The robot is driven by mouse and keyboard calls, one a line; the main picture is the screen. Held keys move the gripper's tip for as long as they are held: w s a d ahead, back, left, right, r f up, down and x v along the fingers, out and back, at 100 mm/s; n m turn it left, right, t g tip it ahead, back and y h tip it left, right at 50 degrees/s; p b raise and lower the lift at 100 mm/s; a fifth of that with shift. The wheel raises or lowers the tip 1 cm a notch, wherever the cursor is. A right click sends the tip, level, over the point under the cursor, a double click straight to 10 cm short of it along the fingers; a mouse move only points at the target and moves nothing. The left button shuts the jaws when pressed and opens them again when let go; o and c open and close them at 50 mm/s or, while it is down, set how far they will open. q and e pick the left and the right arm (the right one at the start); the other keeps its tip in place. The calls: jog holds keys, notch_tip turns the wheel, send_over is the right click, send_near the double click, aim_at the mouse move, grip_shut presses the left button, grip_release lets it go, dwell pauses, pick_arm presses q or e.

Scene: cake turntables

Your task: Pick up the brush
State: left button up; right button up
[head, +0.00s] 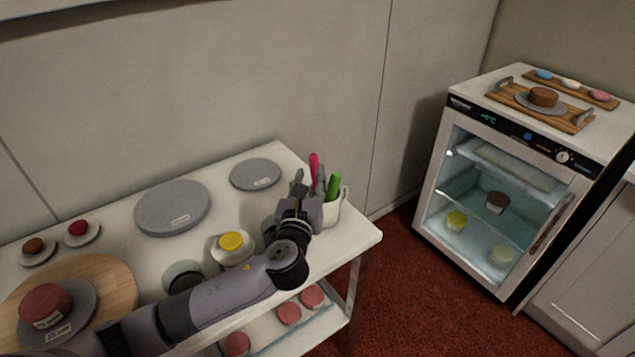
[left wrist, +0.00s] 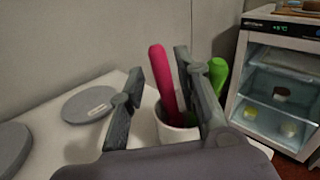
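A white mug (head: 333,212) stands near the right end of the white table and holds a pink-handled tool (head: 314,160) and a green-handled tool (head: 334,184). Only the handles show, so I cannot tell which is the brush. My left gripper (head: 308,182) is open at the mug. In the left wrist view, the pink handle (left wrist: 163,82) appears between the two spread fingers, and the green handle (left wrist: 217,74) is right of the right finger. The mug (left wrist: 174,130) is partly hidden behind the gripper. I cannot tell whether a finger touches a handle. My right gripper is not in view.
Grey discs (head: 172,208) and (head: 255,174) lie on the table, with a yellow cake (head: 231,241) by my left arm. Small cakes and a round wooden board (head: 112,270) are at the left. A glass-door fridge (head: 490,205) stands right, across red floor.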

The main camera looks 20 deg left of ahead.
aim_at(313, 165)
pick_arm(q)
jog(key=shift+w+a, duration=0.15)
jog(key=shift+w, duration=0.95)
jog(key=shift+w+a+f, duration=0.1)
jog(key=shift+w, duration=0.25)
jog(key=w, duration=0.4)
jog(key=shift+w+a+f, duration=0.15)
jog(key=shift+a+f, duration=0.15)
jog(key=shift+f, duration=0.05)
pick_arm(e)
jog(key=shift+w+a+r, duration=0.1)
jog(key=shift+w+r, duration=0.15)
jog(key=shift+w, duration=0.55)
pick_arm(q)
jog(key=shift+c, duration=0.5)
grip_shut()
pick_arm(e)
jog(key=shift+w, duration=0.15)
